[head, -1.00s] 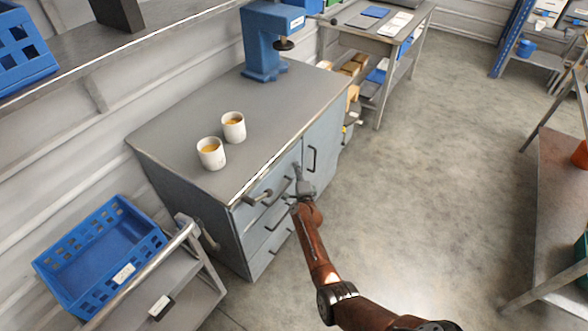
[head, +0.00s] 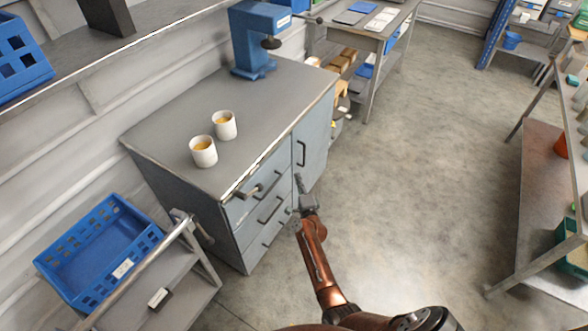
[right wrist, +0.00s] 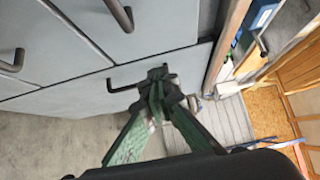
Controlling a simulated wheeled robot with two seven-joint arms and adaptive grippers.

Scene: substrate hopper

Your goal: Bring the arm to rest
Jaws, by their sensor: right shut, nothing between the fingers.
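My right gripper (head: 303,200) is in front of the grey cabinet's drawer side, close to the drawer handles in the head view. In the right wrist view its fingers (right wrist: 156,84) are together and empty, with a cabinet handle (right wrist: 127,88) behind them. I cannot tell from the pictures how far the fingertips are from the cabinet front. My right arm reaches up from the bottom of the head view. My left gripper does not show.
The grey cabinet (head: 180,124) bears two white cups (head: 203,152) (head: 224,126) and a blue press (head: 251,40). A cart with a blue crate (head: 98,250) stands at the left. Open floor (head: 420,150) lies to the right, before a shelf bench (head: 535,185).

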